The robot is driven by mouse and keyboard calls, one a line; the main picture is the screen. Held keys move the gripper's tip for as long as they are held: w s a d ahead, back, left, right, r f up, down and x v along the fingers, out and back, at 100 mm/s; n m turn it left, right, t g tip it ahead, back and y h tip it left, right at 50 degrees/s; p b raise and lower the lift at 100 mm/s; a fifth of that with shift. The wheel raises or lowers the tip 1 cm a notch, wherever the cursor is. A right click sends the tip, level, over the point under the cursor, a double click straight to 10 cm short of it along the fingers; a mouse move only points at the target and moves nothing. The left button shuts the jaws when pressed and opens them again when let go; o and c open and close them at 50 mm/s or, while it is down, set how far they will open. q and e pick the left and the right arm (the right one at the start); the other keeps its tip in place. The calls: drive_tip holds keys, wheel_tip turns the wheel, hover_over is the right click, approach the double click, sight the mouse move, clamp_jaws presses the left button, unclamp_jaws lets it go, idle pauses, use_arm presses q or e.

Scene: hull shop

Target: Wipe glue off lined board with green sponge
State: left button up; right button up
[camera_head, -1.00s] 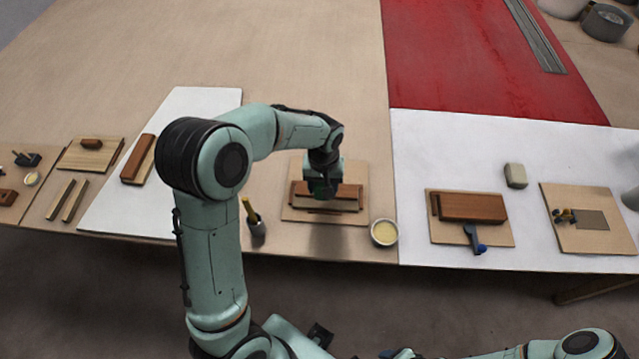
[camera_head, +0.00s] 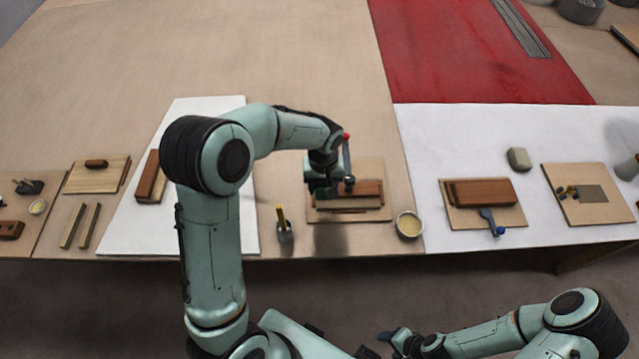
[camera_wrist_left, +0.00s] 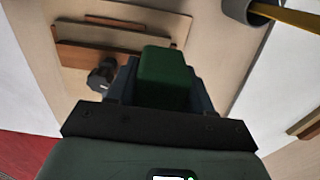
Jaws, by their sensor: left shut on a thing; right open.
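My left gripper (camera_head: 322,188) is shut on a green sponge (camera_wrist_left: 165,78), clearest in the left wrist view. It hangs over the left part of a pale board (camera_head: 340,215) with brown wood strips (camera_head: 365,192) on it; the board also shows in the left wrist view (camera_wrist_left: 70,95). I cannot tell whether the sponge touches the board. No glue can be made out. A grey bar with a red knob (camera_head: 346,137) stands beside the gripper. My right gripper (camera_head: 390,340) is open, low at the front, apart from the table.
A cup with a yellow-handled tool (camera_head: 285,232) stands left of the board, a bowl of pale yellow stuff (camera_head: 409,225) right of it. Further right are a board with a blue clamp (camera_head: 488,218) and a grey-green block (camera_head: 518,158). The table behind is mostly clear.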

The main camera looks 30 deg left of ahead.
sight(344, 205)
use_arm(q)
wheel_tip(344, 205, down, 8)
drive_tip(key=b, duration=0.3)
drive_tip(key=shift+s+r, duration=0.1)
drive_tip(key=shift+r, duration=0.05)
drive_tip(key=w+d, duration=0.1)
drive_tip(key=d, duration=0.1)
drive_tip(key=w+d, duration=0.1)
drive_tip(key=d, duration=0.1)
drive_tip(key=shift+w+r+p, duration=0.25)
drive_tip(key=shift+w+p, duration=0.05)
drive_tip(key=shift+w, duration=0.05)
drive_tip(key=shift+w+d, duration=0.45)
drive_tip(key=shift+d, duration=0.35)
use_arm(e)
drive_tip(key=shift+s+f, duration=0.6)
drive_tip(key=shift+f, duration=0.2)
drive_tip(key=shift+s+f, duration=0.55)
drive_tip(key=shift+f, duration=0.2)
use_arm(q)
drive_tip(key=shift+f, duration=0.3)
use_arm(e)
drive_tip(key=shift+s+f, duration=0.1)
drive_tip(key=shift+f, duration=0.1)
use_arm(q)
drive_tip(key=shift+s+a, duration=0.1)
